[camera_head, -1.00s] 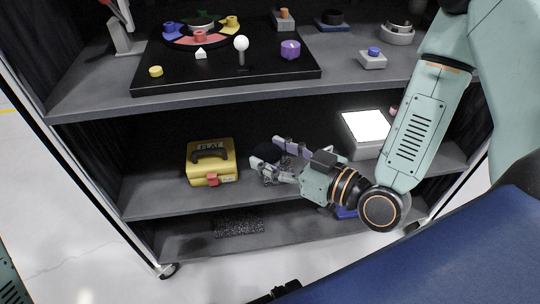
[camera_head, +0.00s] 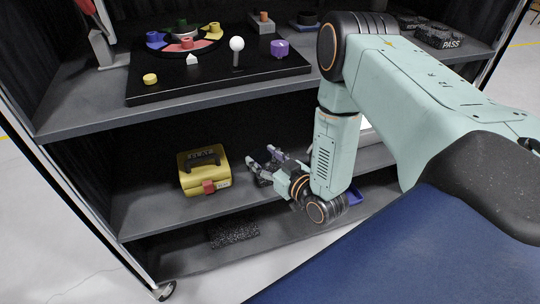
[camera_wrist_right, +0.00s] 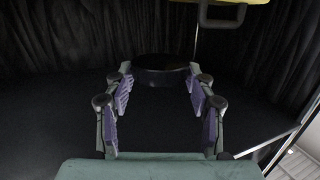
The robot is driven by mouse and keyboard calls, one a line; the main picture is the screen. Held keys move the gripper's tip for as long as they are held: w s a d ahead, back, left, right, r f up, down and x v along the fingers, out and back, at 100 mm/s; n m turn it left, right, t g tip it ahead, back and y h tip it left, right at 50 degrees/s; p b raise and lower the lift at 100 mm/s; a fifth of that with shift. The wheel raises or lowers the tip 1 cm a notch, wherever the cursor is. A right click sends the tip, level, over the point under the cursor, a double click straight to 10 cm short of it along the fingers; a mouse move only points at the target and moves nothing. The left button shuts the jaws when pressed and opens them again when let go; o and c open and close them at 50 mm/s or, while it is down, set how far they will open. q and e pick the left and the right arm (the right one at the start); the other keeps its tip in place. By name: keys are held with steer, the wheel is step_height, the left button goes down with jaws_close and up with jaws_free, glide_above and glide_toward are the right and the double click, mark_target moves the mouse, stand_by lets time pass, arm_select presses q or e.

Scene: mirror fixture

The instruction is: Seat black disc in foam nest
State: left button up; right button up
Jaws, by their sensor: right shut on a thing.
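My right gripper (camera_head: 262,159) reaches into the middle shelf, to the right of the yellow case. In the right wrist view its two purple-padded fingers (camera_wrist_right: 160,88) are shut on a black disc (camera_wrist_right: 160,62) at their tips. In the head view the disc is hard to make out against the dark shelf interior. A dark speckled foam-like pad (camera_head: 233,231) lies on the bottom shelf, below the gripper. Dark speckled blocks (camera_head: 440,36) stand at the upper right, one marked PASS. I cannot tell which is the foam nest. My left gripper is not in view.
A yellow case (camera_head: 204,170) stands left of my right gripper on the middle shelf (camera_head: 150,212). The upper shelf holds a black board (camera_head: 205,85) with colored pieces and a white ball on a post (camera_head: 237,44). A blue tray (camera_head: 354,197) is partly hidden behind my arm.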

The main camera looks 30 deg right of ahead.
mark_target(271, 169)
steer(key=w+d+f+m+h+b, duration=0.1)
steer(key=w+d+f+m+h, duration=0.2)
steer(key=w+d+f+h, duration=0.1)
steer(key=shift+w+d+f+h, duration=0.4)
steer(key=shift+w+d+f, duration=0.3)
steer(key=shift+d+f, duration=0.05)
steer(key=shift+w+d+f+m+h, duration=0.2)
steer(key=shift+d+f+m+h, duration=0.1)
steer(key=shift+d+f+m, duration=0.1)
steer(key=shift+a+f+b, duration=0.15)
steer(key=shift+f+b, duration=0.2)
steer(key=shift+b, duration=0.2)
step_height(271, 169, down, 4)
steer(key=b, duration=0.3)
steer(key=shift+r, duration=0.25)
steer(key=shift+f+b, duration=0.55)
steer(key=shift+f, duration=0.2)
steer(key=shift+f+b, duration=0.3)
steer(key=shift+f, duration=0.25)
steer(key=o, duration=1.3)
